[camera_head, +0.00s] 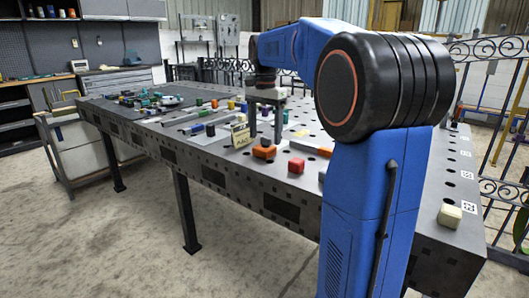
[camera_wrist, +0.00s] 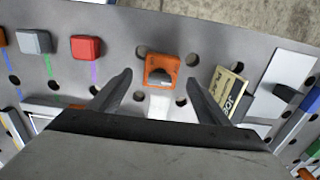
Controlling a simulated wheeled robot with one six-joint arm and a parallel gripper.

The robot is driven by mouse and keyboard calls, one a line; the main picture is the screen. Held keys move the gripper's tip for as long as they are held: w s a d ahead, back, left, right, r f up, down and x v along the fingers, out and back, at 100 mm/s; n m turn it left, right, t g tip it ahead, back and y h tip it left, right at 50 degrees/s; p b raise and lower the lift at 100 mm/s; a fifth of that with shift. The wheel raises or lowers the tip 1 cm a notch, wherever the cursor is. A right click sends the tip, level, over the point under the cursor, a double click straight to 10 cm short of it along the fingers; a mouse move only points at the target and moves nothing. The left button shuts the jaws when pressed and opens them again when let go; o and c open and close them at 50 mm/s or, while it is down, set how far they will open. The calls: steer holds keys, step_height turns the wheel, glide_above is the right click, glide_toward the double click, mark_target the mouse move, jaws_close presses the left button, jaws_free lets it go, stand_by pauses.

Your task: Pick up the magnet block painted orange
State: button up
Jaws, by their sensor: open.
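The orange magnet block (camera_wrist: 160,68) lies on the perforated table, with a dark knob-like part on its near side. It also shows in the head view (camera_head: 263,152), near the table's front edge. My gripper (camera_wrist: 157,90) is open, with one finger on each side below the block in the wrist view. Nothing is between the fingers' gripping faces. In the head view my gripper (camera_head: 265,120) points down over the table, just behind the orange block.
A red block (camera_wrist: 86,48) and a grey block (camera_wrist: 35,41) sit left of the orange one. A tan labelled card (camera_wrist: 229,92) stands close on its right. Markers and tools crowd the table (camera_head: 225,165) farther left. A pale block (camera_head: 449,215) sits at the right corner.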

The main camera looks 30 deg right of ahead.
mark_target(264, 137)
steer(key=shift+f, duration=1.95)
steer(key=shift+c, duration=0.3)
steer(key=shift+w, duration=0.1)
jaws_close()
steer(key=shift+r, duration=0.15)
